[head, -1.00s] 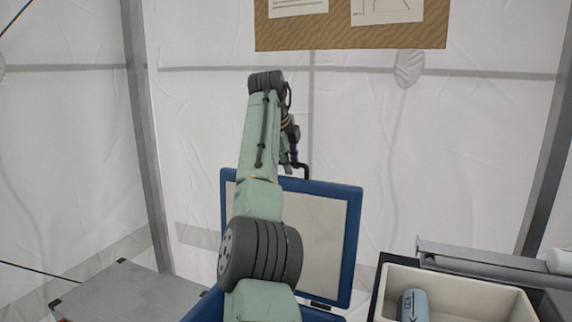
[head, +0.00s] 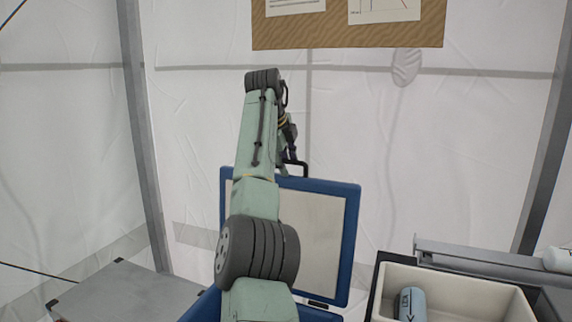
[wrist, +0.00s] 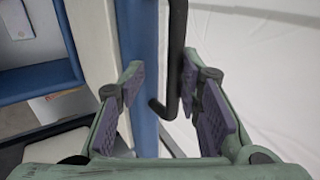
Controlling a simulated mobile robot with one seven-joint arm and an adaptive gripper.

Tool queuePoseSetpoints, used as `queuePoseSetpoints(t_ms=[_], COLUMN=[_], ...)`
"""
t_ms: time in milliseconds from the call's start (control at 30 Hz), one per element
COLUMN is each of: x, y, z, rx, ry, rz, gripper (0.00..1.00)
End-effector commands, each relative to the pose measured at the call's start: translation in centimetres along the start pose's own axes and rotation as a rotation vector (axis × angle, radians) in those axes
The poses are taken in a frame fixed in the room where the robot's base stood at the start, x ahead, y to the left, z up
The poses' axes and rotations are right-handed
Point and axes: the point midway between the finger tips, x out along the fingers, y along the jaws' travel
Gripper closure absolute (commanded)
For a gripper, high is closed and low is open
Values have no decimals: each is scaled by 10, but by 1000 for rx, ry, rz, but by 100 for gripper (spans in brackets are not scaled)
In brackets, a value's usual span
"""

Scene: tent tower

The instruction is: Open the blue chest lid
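The blue chest (head: 205,305) is low in the head view, mostly hidden behind my arm. Its lid (head: 351,235), a blue frame with a pale inner panel, stands raised, about upright. A black handle (head: 303,166) sticks out at the lid's top edge. My gripper (head: 290,150) is beside the handle, partly hidden by my arm. In the wrist view my gripper (wrist: 160,75) has its two purple-padded fingers apart. The lid's blue edge (wrist: 140,35) and the black handle (wrist: 177,50) show between them. The right finger looks close to the handle; contact cannot be told.
A grey table or case (head: 125,290) is at the lower left. White tent walls with grey poles (head: 145,140) stand behind, with a cork board (head: 350,30) above.

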Motion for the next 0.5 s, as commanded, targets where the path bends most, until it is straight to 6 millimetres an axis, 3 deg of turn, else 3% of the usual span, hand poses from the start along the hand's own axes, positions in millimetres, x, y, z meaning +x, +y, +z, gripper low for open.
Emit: queuePoseSetpoints(t_ms=[300,500], x=[-52,-70], y=[0,0], z=[0,0], rx=[0,-1], ry=[-1,0], rz=[-2,0], gripper=[69,69])
